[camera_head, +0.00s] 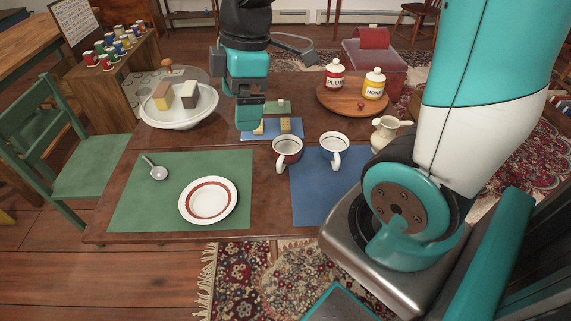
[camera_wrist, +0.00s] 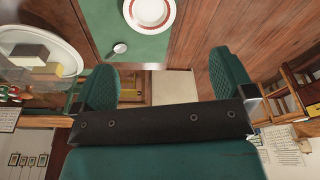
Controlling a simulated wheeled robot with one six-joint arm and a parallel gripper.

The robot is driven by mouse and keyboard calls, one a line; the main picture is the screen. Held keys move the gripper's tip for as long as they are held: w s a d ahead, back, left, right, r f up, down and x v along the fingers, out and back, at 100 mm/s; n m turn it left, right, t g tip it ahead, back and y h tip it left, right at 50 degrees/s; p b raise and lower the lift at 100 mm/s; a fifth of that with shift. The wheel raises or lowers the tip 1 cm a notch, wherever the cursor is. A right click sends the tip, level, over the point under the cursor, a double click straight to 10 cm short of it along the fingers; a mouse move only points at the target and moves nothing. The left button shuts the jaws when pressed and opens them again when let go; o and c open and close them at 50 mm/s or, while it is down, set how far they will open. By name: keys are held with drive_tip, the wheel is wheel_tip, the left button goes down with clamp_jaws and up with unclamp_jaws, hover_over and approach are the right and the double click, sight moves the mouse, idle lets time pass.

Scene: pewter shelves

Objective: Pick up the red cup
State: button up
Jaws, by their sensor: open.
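The red cup (camera_head: 287,151), dark red outside with a pale inside, stands upright on the wooden table near the blue mat's upper left corner. A white cup with a dark rim (camera_head: 334,149) stands just right of it. My gripper (camera_head: 250,125) is over the table, to the left of and farther back than the red cup, and apart from it. In the wrist view my gripper's two teal fingers (camera_wrist: 160,80) are spread wide with nothing between them. The red cup does not show in the wrist view.
A white bowl with blocks (camera_head: 180,118) lies left of my gripper. A red-ringed plate (camera_head: 208,201) and a spoon (camera_head: 155,169) rest on the green mat (camera_head: 140,205). Two lidded jars stand on a round wooden board (camera_head: 350,103). A cream pitcher (camera_head: 384,133) stands right of the cups.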

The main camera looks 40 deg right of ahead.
sight(284, 155)
drive_tip(key=w+d+f+n+h+b, duration=0.3)
drive_tip(key=d+f+n, duration=0.45)
drive_tip(key=d, duration=0.65)
drive_tip(key=shift+m+g+y, duration=0.4)
drive_tip(key=shift+m+y, duration=0.2)
drive_tip(key=shift+m, duration=0.15)
drive_tip(key=f, duration=0.4)
drive_tip(key=w+f+b, duration=0.1)
drive_tip(key=f, duration=0.4)
drive_tip(key=f+b, duration=0.1)
drive_tip(key=f, duration=0.3)
drive_tip(key=shift+w+d+f, duration=0.15)
drive_tip(key=shift+w+d, duration=0.05)
drive_tip(key=shift+w+f+b, duration=0.2)
drive_tip(key=shift+f+b, duration=0.1)
drive_tip(key=shift+f, duration=2.55)
drive_tip(key=c, duration=0.9)
